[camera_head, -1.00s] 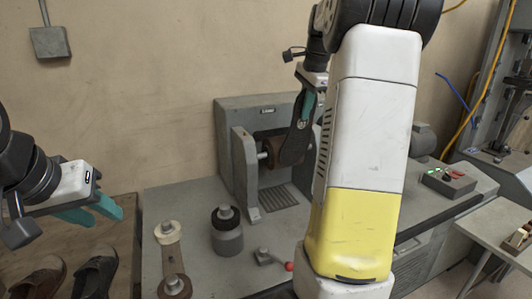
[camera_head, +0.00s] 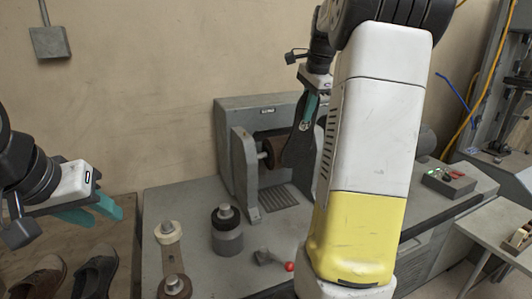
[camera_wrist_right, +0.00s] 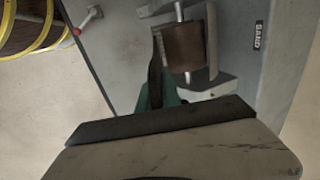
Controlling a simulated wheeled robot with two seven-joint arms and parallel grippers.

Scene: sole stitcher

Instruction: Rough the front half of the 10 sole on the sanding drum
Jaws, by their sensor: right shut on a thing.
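My right gripper (camera_head: 311,106) is shut on the dark sole (camera_head: 301,145), which hangs down from its teal fingers, nearly upright. In the head view the sole's lower part overlaps the right side of the brown sanding drum (camera_head: 273,150). In the right wrist view the sole (camera_wrist_right: 155,80) shows edge-on, close beside the drum (camera_wrist_right: 184,47); I cannot tell whether they touch. No size number on the sole is readable. My left gripper (camera_head: 92,210) is open and empty, at the far left, away from the machine.
The drum sits in a grey machine housing (camera_head: 243,170) on the bench. Rollers (camera_head: 227,235) and a red-knobbed lever (camera_head: 270,259) stand in front. Shoes (camera_head: 95,272) lie at the lower left. A control box (camera_head: 449,182) with lit buttons is at the right. My right arm hides part of the bench.

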